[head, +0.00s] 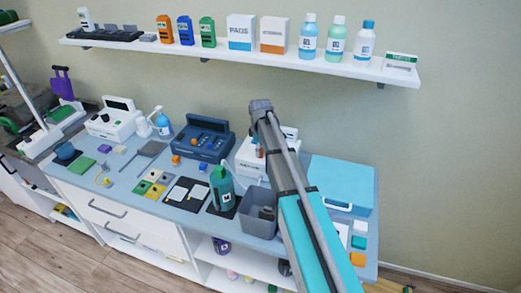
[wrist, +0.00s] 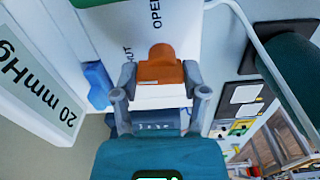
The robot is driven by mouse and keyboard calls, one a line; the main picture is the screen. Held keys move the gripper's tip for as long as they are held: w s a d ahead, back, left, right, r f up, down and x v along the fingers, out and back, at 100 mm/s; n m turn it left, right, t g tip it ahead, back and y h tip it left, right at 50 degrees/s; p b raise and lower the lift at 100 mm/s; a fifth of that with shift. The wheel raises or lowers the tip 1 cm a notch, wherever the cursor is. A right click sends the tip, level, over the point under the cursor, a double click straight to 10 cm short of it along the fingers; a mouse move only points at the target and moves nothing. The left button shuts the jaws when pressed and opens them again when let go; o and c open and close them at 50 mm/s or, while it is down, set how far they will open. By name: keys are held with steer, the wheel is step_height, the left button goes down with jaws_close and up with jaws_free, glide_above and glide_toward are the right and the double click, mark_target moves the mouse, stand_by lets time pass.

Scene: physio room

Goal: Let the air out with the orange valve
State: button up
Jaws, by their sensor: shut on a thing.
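The orange valve (wrist: 161,66) sits on the face of a white device with a display reading 20 mmHg (wrist: 52,115). The word OPEN stands above the valve in the wrist view, and a partly hidden label ending in HUT stands to its left. My gripper (wrist: 160,92) has its two grey fingers on either side of the valve and is shut on it. The valve's narrow end points up the picture toward OPEN; its exact setting I cannot tell. In the head view, the white device (head: 251,157) is partly behind my arm, which hides my fingertips.
A blue knob (wrist: 98,84) is beside the valve. A grey bin (head: 258,205), a dark blue case (head: 203,139) and a light blue box (head: 340,180) crowd the counter.

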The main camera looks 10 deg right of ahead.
steer(key=m, duration=1)
steer(key=shift+m, duration=0.4)
steer(key=m, duration=0.4)
stand_by(0.4)
steer(key=o, duration=1.2)
steer(key=shift+c, duration=0.2)
